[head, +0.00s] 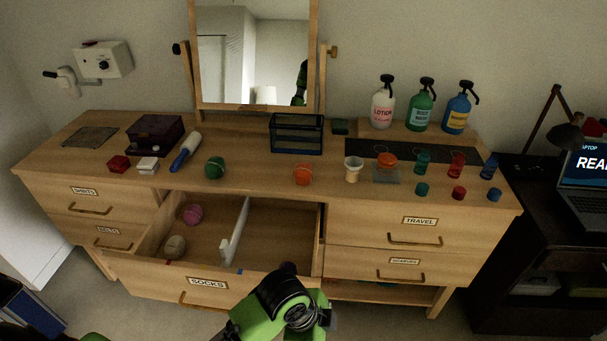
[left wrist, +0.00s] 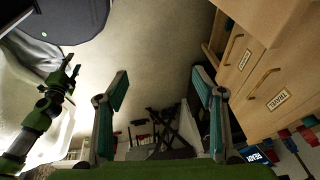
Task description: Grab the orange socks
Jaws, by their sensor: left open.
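A round orange bundle (head: 302,174), apparently the orange socks, rests on the dresser top just behind the open socks drawer (head: 207,283). My left gripper shows in the left wrist view (left wrist: 158,85), with its two teal-padded fingers wide apart and nothing between them. In the head view a green and black arm part of mine (head: 285,305) is in front of the drawer, low and apart from the orange bundle; its fingers are not clear there. My right arm's gripper (left wrist: 70,72) seems to show small at the left of the left wrist view, its opening unclear.
The drawer holds a purple bundle (head: 192,214), a beige bundle (head: 174,246) and a white divider (head: 234,232); its right side is bare. A green bundle (head: 215,168), a dark basket (head: 297,133) and a cream cup (head: 353,169) stand near the orange one.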

